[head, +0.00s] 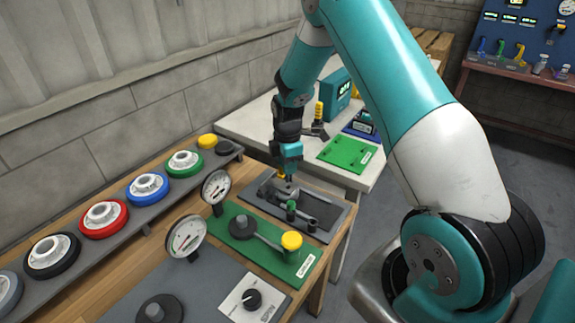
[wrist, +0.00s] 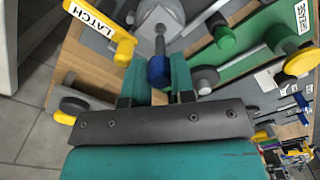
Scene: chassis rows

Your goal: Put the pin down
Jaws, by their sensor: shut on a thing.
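My gripper (head: 290,165) points down over the grey fixture board (head: 333,218) on the near bench. In the wrist view, its two teal fingers (wrist: 157,78) stand on either side of the blue end of a pin (wrist: 158,71), and I take it as shut on that pin. The pin's grey shaft runs from the blue end towards a light grey metal block (wrist: 160,17). I cannot tell whether the shaft's far end is inside the block or only above it. In the head view the pin is hardly distinguishable under the fingers.
A yellow lever marked LATCH (wrist: 103,32) lies close to the left finger. A green knob (wrist: 226,38) is at right. A green board (head: 262,258) with a yellow knob (head: 291,240) and dial gauges (head: 186,236) stand nearby. A row of coloured wheels (head: 147,187) lines the back.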

